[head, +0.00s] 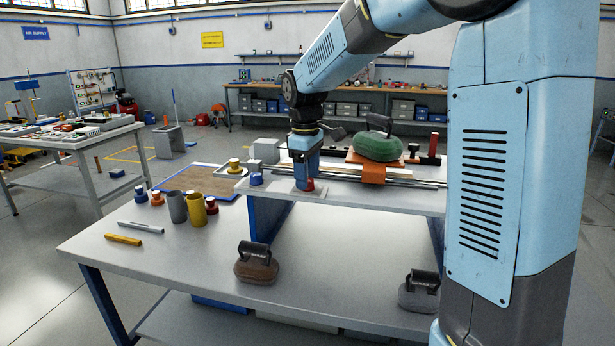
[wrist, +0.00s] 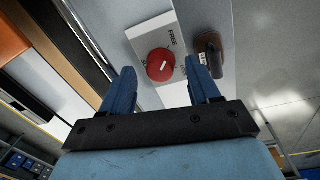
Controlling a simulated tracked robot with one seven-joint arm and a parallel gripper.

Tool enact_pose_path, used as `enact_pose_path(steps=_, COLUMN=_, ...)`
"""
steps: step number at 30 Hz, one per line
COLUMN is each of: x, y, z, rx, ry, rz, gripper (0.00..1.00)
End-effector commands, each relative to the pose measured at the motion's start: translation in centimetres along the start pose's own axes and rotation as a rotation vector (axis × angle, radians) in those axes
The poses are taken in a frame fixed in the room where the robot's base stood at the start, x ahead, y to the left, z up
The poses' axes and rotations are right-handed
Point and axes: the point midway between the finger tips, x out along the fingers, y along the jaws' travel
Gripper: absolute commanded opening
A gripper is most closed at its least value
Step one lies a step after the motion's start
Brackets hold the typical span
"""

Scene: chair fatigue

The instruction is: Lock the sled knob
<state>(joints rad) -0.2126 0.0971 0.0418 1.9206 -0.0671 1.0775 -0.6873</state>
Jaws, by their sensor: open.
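The sled knob (wrist: 160,65) is a round red knob with a white mark, on a pale label plate (wrist: 143,38) in the wrist view. The word FREE reads at the plate's upper right; another label is partly hidden by the right finger. I cannot tell for sure which label the mark points to. My gripper (wrist: 161,76) is open, its blue fingers on either side of the knob; contact is not clear. In the head view my gripper (head: 306,172) points down over the red knob (head: 309,185). The orange sled (head: 371,173) carries a green weight (head: 377,147) on rails.
A brown weight (head: 257,265) and a grey weight (head: 419,291) stand on the front bench (head: 180,260).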

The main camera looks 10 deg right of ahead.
Motion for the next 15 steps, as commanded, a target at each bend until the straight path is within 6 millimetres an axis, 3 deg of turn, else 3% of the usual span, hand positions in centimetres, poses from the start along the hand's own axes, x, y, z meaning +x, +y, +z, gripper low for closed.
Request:
enact_pose_path(steps=13, x=0.99, y=-0.03, z=0.01, rx=0.000, ry=0.001, rz=0.001, gripper=0.61)
enact_pose_path(steps=15, x=0.98, y=-0.03, z=0.00, rx=0.000, ry=0.001, rz=0.001, gripper=0.55)
